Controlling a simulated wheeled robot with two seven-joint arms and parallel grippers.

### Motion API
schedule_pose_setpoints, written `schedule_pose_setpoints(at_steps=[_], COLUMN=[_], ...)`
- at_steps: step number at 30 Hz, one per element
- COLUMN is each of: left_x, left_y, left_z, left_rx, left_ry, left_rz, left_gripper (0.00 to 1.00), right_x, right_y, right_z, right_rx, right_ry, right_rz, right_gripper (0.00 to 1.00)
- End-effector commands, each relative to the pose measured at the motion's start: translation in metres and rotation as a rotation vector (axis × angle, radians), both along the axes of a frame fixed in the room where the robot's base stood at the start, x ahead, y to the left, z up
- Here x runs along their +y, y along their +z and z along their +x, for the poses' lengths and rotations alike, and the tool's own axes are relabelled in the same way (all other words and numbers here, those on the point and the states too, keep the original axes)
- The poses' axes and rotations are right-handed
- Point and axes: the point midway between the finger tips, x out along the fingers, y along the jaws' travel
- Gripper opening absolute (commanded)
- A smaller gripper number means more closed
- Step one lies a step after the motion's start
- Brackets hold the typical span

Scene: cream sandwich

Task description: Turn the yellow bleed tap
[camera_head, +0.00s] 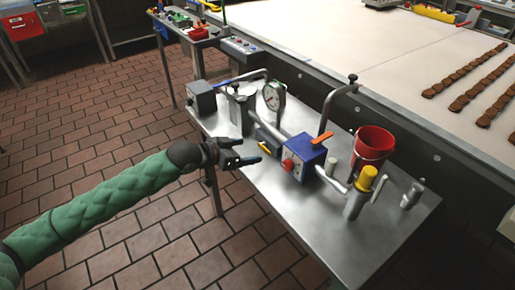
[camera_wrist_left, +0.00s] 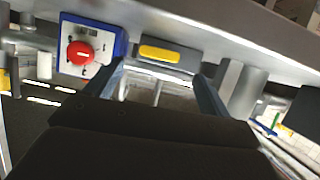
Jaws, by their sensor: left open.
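A yellow bar-shaped handle (camera_wrist_left: 158,54), which looks like the bleed tap, lies level on a grey block in the left wrist view. In the head view a small yellow bar (camera_head: 265,148) shows low on the pipework's near side, partly behind my gripper. My left gripper (camera_head: 246,152) is open and empty, a little in front of it. In the left wrist view its two fingers (camera_wrist_left: 162,76) point at the yellow handle, one to each side of it, with no contact visible. My right gripper is in neither view.
A blue box (camera_head: 303,160) with a red knob stands right of the handle. A yellow-capped cylinder (camera_head: 367,178) and a red bucket (camera_head: 373,146) are farther right. A round gauge (camera_head: 273,95) stands behind. The steel table's (camera_head: 330,245) front is clear.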

Motion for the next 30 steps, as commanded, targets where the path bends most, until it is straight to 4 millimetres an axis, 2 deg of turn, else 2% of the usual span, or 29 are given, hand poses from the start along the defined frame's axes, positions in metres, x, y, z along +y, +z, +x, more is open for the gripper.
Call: schedule_pose_setpoints(at_steps=[9, 15, 23, 24, 30], left_x=[-0.032, -0.041, -0.042, -0.041, -0.041], left_y=[-0.015, -0.019, -0.020, -0.020, -0.020], left_z=[0.022, 0.028, 0.028, 0.028, 0.028], left_rx=[-0.001, -0.001, -0.002, -0.002, -0.001], left_ry=[-0.001, -0.001, -0.002, -0.001, 0.000], left_rz=[-0.001, -0.001, 0.000, 0.000, 0.000], left_gripper=[0.82, 0.82, 0.82, 0.80, 0.40], right_x=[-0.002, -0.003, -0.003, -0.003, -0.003], right_y=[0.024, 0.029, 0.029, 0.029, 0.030], right_z=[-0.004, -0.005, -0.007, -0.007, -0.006], right_rx=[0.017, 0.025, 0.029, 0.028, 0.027], right_ry=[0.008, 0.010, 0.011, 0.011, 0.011], right_rz=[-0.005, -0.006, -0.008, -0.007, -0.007], right_gripper=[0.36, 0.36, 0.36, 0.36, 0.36])
